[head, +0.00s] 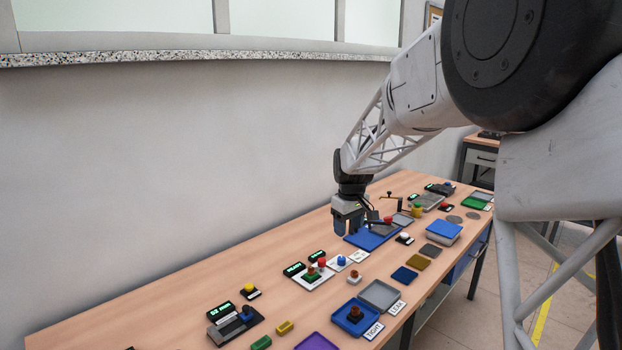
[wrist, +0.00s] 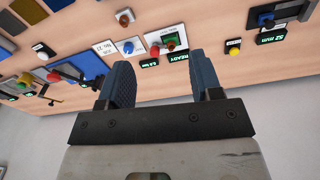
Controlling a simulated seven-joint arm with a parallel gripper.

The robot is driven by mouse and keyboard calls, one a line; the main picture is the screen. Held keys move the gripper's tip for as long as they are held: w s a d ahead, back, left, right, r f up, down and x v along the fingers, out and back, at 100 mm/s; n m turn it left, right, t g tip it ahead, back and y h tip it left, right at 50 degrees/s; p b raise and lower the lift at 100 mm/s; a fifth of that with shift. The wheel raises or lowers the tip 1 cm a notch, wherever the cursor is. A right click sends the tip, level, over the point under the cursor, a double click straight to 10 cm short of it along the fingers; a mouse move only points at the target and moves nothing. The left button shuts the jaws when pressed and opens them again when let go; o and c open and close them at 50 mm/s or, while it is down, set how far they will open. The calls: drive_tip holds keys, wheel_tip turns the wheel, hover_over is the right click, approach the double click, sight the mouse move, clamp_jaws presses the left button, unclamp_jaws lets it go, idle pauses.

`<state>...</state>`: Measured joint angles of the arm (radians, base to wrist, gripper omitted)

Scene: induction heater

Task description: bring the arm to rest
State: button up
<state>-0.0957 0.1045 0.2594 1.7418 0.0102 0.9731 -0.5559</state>
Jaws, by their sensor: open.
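My gripper (head: 348,222) hangs above the long wooden workbench (head: 190,284), over its middle stretch, pointing down. In the wrist view its two fingers (wrist: 163,82) are apart, with nothing between them but bench and wall behind. A panel with a red knob and a green knob (head: 313,275) lies to the left of the gripper in the head view; it also shows beyond the fingers in the wrist view (wrist: 168,38). A blue mat (head: 372,240) lies to the right of the gripper. I cannot tell the exact height above the bench.
A blue tray with a dark knob (head: 347,328), a grey tray (head: 380,296) and a blue box (head: 443,233) stand along the front edge. Displays and buttons, such as a yellow button (head: 249,287), are spread over the bench. The wall (head: 150,170) runs behind; the bench's back-left strip is clear.

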drive_tip(key=s+d+r+m, duration=0.1)
drive_tip(key=s+d+r, duration=0.15)
drive_tip(key=s, duration=0.45)
drive_tip(key=s+d+r+m, duration=0.1)
drive_tip(key=s+r, duration=0.2)
drive_tip(key=s, duration=0.3)
drive_tip(key=s+d+f+m+t, duration=0.1)
drive_tip(key=s+d+m, duration=0.1)
drive_tip(key=s, duration=1.5)
drive_tip(key=s+d+f+m, duration=0.1)
drive_tip(key=s+d+m, duration=0.1)
drive_tip(key=s, duration=1.5)
drive_tip(key=shift+s+d+m+t, duration=0.2)
drive_tip(key=shift+s+m+t, duration=0.15)
drive_tip(key=shift+m, duration=0.45)
